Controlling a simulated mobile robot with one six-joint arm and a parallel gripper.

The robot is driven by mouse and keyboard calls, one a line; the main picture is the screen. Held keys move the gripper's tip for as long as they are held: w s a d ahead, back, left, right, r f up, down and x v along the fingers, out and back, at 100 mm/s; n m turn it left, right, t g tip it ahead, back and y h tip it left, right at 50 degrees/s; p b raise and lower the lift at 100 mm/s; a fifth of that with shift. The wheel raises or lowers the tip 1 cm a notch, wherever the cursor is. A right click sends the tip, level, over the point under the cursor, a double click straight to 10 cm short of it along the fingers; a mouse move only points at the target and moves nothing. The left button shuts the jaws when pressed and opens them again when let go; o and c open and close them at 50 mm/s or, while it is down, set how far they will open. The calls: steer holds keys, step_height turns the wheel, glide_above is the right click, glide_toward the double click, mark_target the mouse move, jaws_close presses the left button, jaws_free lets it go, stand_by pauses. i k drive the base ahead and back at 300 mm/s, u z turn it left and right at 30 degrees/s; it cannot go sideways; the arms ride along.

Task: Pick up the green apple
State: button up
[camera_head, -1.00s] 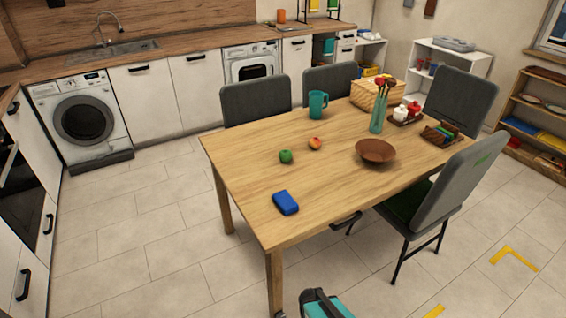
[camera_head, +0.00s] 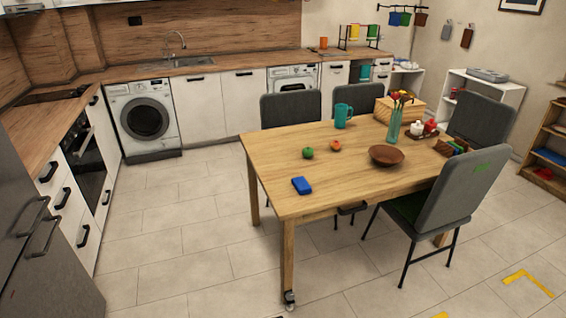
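The green apple (camera_head: 308,153) sits on the wooden table (camera_head: 270,160), left of the middle of its top. A red-orange fruit (camera_head: 335,145) lies just to its right, a small gap apart. A blue box-like object (camera_head: 301,185) lies in front of the apple, near the table's front left edge. The apple is in full view with nothing covering it. My gripper does not show in this view.
A brown bowl (camera_head: 387,155), teal mug (camera_head: 343,115) and teal vase (camera_head: 394,125) stand on the table. Grey chairs (camera_head: 290,108) stand behind and at the right (camera_head: 462,185). The tiled floor (camera_head: 190,215) left of the table is clear.

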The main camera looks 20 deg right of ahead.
mark_target(307, 152)
steer(key=k, duration=0.4)
steer(key=u, duration=0.7)
steer(key=i, duration=2.05)
steer(key=z, duration=0.2)
steer(key=i, duration=0.75)
steer(key=z, duration=0.85)
steer(key=i, duration=0.65)
steer(key=z, duration=0.35)
